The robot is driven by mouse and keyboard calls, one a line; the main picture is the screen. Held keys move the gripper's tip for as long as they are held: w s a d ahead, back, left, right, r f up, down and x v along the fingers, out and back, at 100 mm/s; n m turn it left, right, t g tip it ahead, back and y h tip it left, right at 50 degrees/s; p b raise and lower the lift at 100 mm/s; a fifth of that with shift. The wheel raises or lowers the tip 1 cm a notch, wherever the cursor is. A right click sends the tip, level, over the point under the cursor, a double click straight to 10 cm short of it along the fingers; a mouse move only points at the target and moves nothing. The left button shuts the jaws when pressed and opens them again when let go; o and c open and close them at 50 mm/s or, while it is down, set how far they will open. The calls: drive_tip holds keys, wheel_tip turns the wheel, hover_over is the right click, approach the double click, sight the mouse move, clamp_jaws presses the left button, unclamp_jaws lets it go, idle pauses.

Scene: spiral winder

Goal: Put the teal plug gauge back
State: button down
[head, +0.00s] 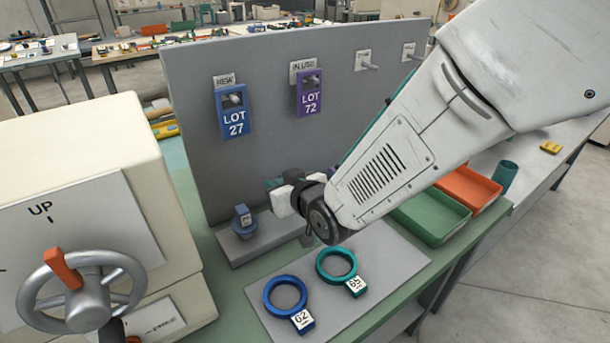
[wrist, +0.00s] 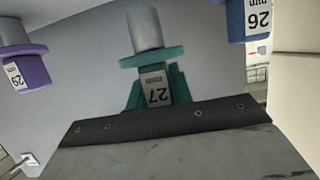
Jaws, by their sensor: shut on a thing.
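My gripper (head: 284,198) is in front of the grey panel, above the small grey rack (head: 262,240). In the wrist view my gripper (wrist: 165,122) is shut on the teal plug gauge (wrist: 153,84), marked 27 and seen upside down. Its grey cylinder (wrist: 145,28) shows bare. A purple plug gauge (wrist: 22,68), marked 29, is on the other side. The arm hides much of the rack.
A blue ring gauge (head: 269,299) and a teal ring gauge (head: 321,267) lie on a grey plate (head: 385,255) in front. The panel (head: 270,150) carries hanging blue and purple LOT tags. A handwheel machine (head: 100,140) stands left; green and orange bins (head: 470,186) right.

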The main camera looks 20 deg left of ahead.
drive_tip(key=shift+w+d+f, duration=0.2)
drive_tip(key=shift+w+f, duration=0.75)
drive_tip(key=shift+f, duration=0.05)
drive_tip(key=shift+w+d+f, duration=0.15)
drive_tip(key=shift+w+f, duration=0.8)
drive_tip(key=c, duration=1.3)
unclamp_jaws()
drive_tip(key=shift+f, duration=0.15)
drive_tip(key=shift+o, duration=0.2)
drive_tip(key=shift+r, duration=0.2)
drive_tip(key=v, duration=1.2)
